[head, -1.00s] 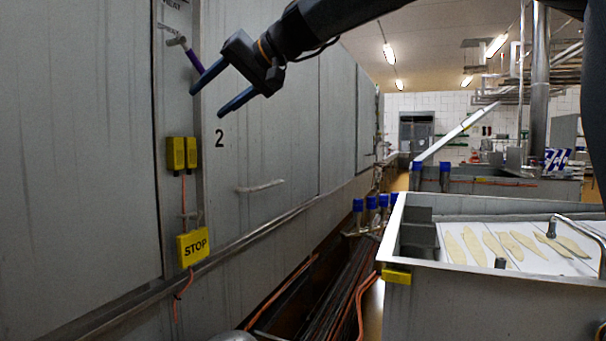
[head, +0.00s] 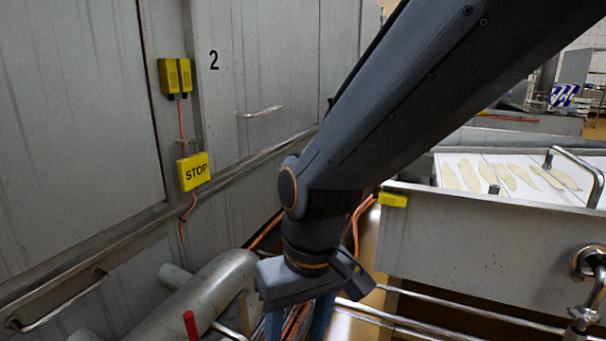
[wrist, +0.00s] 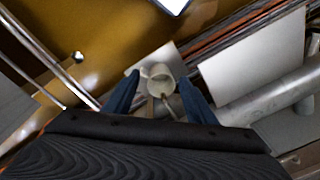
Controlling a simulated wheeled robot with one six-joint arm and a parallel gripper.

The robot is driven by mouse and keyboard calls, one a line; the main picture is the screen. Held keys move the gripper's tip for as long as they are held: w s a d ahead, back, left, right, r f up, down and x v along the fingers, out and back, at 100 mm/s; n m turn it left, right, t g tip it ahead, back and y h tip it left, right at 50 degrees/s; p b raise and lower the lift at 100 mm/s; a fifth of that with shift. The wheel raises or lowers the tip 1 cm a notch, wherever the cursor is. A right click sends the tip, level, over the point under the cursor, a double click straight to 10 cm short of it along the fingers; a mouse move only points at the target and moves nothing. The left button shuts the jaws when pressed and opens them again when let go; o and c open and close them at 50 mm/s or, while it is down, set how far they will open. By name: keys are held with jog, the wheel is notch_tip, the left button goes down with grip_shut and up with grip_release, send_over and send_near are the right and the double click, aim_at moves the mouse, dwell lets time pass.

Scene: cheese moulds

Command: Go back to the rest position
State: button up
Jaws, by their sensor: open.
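My gripper (head: 298,322) hangs low in the middle of the head view and points downward, with my arm folded across the picture above it. Its blue fingers run off the bottom edge of that view. In the wrist view my gripper (wrist: 160,95) shows two blue fingers spread apart with nothing held between them. Beyond the fingertips is a pale round pipe end or cup-like fitting (wrist: 158,76) on a light plate, apart from the fingers as far as I can tell.
A grey wall with a yellow STOP box (head: 194,171) and a door handle (head: 260,111) stands at left. A thick grey pipe (head: 215,290) and a red-tipped lever (head: 190,325) lie low, left of my gripper. A steel vat (head: 480,240) with pale pieces on top stands at right.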

jog(key=s+d+f, duration=0.2)
jog(key=s+d, duration=0.1)
jog(key=s, duration=0.1)
jog(key=d+r+m+p, duration=0.2)
jog(key=d+r+p, duration=0.6)
jog(key=r+p, duration=0.3)
jog(key=d+r+m+h+p, duration=0.1)
jog(key=d+r+m+p, duration=0.2)
jog(key=d+r+p, duration=0.6)
jog(key=r+p, duration=0.1)
jog(key=p, duration=0.4)
jog(key=shift+s+d+r+m+p, duration=0.15)
jog(key=shift+r+m+p, duration=0.15)
jog(key=shift+r+p, duration=0.1)
